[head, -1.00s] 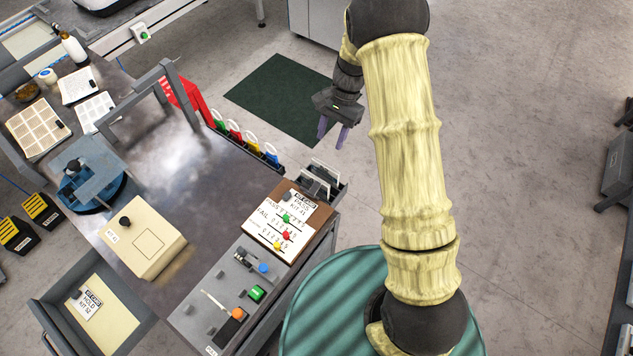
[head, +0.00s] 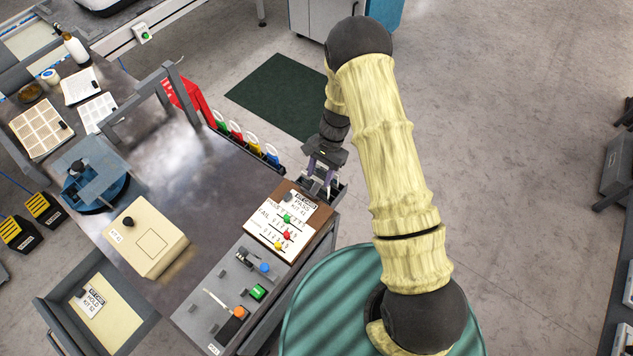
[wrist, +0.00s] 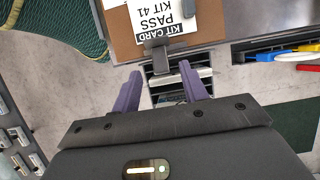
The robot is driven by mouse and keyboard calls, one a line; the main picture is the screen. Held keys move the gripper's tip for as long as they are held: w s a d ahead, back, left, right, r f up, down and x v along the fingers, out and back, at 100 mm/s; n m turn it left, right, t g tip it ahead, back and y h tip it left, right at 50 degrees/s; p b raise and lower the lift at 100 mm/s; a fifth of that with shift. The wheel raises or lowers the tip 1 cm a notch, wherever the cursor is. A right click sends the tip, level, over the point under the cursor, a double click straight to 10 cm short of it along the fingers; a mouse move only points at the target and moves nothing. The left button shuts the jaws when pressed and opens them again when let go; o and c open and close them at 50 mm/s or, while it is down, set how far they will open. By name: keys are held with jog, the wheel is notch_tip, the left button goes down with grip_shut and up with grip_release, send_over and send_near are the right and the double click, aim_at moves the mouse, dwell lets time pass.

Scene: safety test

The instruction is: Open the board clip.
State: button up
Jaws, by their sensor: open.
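The brown board (head: 270,247) lies at the near right corner of the bench, with a white card reading PASS, KIT 41. In the wrist view the board (wrist: 122,46) is at the top, and its dark grey board clip (wrist: 160,60) sits at the board's edge over the card (wrist: 165,18). My gripper (head: 319,184) is just beyond the board's far edge in the head view. In the wrist view my gripper (wrist: 158,76) is open and empty, its two purple fingers pointing toward the clip. The clip lies just ahead of the gap between them; contact cannot be told.
A dark rack (head: 336,192) with slots hangs at the bench edge, partly below my gripper. Coloured tags (head: 236,131) line the far bench edge. A grey panel (head: 215,300) with green and orange parts and a beige box (head: 146,238) stand nearby. Open floor lies right.

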aim_at(314, 190)
jog(key=x, duration=0.4)
jog(key=shift+f, duration=0.2)
grip_shut()
jog(key=shift+s+r, duration=0.1)
jog(key=shift+s+a+r+t+h, duration=0.15)
jog(key=shift+s+a+t+h, duration=0.1)
jog(key=shift+t+h, duration=0.6)
